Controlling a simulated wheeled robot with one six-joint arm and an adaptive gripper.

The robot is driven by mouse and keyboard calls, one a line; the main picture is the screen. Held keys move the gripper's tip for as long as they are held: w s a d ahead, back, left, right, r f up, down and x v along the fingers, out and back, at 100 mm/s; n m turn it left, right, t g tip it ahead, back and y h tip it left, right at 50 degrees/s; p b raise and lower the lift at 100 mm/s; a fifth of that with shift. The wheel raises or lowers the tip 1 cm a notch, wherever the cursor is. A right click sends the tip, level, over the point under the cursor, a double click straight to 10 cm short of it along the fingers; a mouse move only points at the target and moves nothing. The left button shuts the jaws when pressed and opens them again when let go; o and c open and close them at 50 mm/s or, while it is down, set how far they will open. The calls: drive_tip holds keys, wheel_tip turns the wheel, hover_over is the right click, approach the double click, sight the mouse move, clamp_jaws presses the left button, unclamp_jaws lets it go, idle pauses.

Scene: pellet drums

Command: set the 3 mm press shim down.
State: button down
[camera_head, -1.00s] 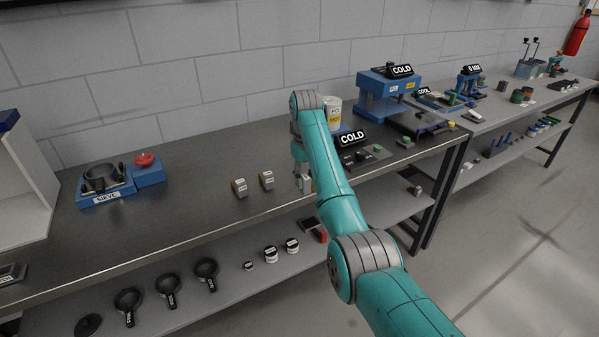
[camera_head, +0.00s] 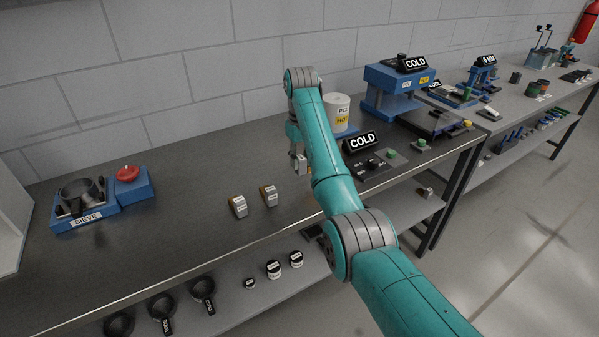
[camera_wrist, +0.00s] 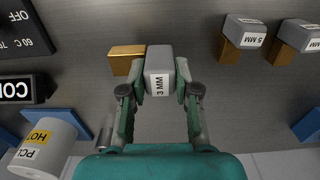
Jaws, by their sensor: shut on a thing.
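The 3 mm press shim (camera_wrist: 159,68) is a grey block with a white "3 MM" label, seen in the wrist view. My gripper (camera_wrist: 160,88) is shut on it, one finger at each side. A brass-coloured piece (camera_wrist: 127,58) shows to the left of the block; I cannot tell whether it belongs to the shim. In the head view my gripper (camera_head: 299,163) is low over the bench, right of two similar shims, and its held shim is mostly hidden. Whether the shim touches the bench I cannot tell.
Two other shims (camera_head: 238,207) (camera_head: 269,196) stand on the bench (camera_head: 190,215); one reads "5 MM" in the wrist view. A white pot marked hot (camera_head: 338,112), a control box with a "COLD" sign (camera_head: 361,142) and a blue press (camera_head: 392,88) stand right.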

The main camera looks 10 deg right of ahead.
sight(301, 173)
drive_tip(key=shift+f, duration=2.7)
drive_tip(key=c, duration=0.8)
unclamp_jaws()
drive_tip(key=shift+f, duration=0.1)
drive_tip(key=shift+c, duration=0.2)
wheel_tip(301, 173, up, 12)
drive_tip(key=shift+r, duration=0.1)
